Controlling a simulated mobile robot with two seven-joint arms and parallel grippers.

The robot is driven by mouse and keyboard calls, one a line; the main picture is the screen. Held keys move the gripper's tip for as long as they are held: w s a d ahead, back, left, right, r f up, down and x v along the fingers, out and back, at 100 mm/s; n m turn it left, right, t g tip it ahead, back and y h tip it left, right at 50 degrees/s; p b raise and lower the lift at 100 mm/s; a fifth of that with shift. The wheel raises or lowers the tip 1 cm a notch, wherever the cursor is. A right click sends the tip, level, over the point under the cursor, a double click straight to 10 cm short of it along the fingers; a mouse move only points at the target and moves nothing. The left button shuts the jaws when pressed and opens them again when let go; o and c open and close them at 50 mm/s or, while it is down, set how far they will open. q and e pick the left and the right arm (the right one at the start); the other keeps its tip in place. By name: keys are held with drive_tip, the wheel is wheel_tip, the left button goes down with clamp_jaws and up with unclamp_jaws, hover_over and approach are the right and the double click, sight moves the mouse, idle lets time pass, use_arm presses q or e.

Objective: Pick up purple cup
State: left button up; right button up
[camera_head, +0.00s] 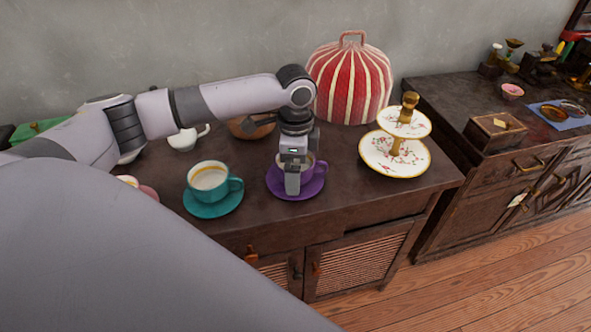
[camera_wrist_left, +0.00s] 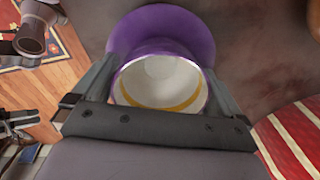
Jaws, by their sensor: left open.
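The purple cup (camera_wrist_left: 160,82) stands on its purple saucer (camera_head: 281,189) on the dark wooden cabinet. In the head view my left gripper (camera_head: 294,183) points down over the cup and hides most of it. In the left wrist view I look down into the cup, which is pale inside with a tan ring. My left gripper (camera_wrist_left: 168,80) is open, with one finger on either side of the cup. I cannot tell whether the fingers touch it. The saucer (camera_wrist_left: 165,28) also shows beyond the cup in that view.
A teal cup (camera_head: 208,178) on a teal saucer stands left of the purple one. A two-tier stand (camera_head: 398,160) is to the right, with a red striped cosy (camera_head: 349,85) behind. A white cup (camera_head: 184,139) and a brown bowl (camera_head: 250,130) stand behind.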

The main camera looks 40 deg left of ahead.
use_arm(q)
drive_tip(key=c, duration=0.8)
drive_tip(key=shift+r, duration=0.1)
